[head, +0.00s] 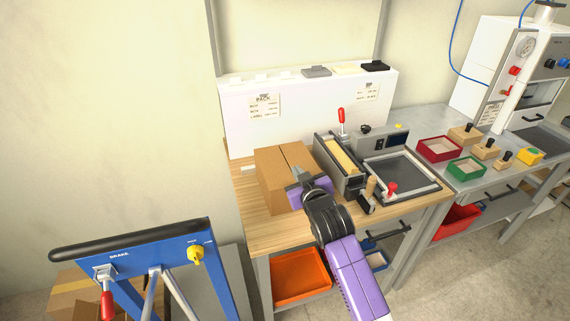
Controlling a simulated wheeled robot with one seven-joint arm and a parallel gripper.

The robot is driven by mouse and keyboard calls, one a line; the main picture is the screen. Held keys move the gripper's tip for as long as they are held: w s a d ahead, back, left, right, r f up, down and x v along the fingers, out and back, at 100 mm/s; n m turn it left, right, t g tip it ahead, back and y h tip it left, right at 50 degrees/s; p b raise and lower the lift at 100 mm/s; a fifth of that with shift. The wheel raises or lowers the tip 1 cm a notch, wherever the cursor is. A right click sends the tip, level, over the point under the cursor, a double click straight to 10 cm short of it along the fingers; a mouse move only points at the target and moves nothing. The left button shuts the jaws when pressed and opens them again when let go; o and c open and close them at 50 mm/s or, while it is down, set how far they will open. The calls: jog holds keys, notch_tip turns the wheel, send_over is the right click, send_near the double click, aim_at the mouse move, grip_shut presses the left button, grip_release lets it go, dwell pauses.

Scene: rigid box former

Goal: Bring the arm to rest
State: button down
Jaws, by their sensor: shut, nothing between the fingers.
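My arm reaches up from the lower right in the head view, with purple and black links. My gripper (299,174) is at its end, in front of the brown cardboard box (272,181) on the wooden bench. The gripper is shut and holds nothing. It overlaps the right part of the box in the picture; I cannot tell whether it touches it. The box's top flaps look closed, with a seam between them. The arm hides the box's right side and part of the bench front.
The wooden bench (262,236) also bears a machine with a red-handled lever (341,117) and a framed dark plate (401,170) right of the box. A blue cart (185,252) with a black handle stands front left. An orange bin (300,276) sits under the bench.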

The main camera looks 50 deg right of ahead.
jog(key=a+r+t, duration=0.3)
jog(key=r, duration=0.2)
jog(key=s+a+f+n+t+y, duration=0.2)
jog(key=s+a+n+y, duration=0.1)
jog(key=s+a, duration=0.8)
jog(key=s+a+f+n+g+y+b, duration=0.1)
jog(key=s+a+f+y, duration=0.1)
jog(key=s+a, duration=0.7)
jog(key=s+a+f+g+y+b, duration=0.1)
jog(key=s+a+y, duration=0.3)
jog(key=s+a, duration=0.6)
jog(key=s, duration=0.3)
jog(key=shift+f+n, duration=0.4)
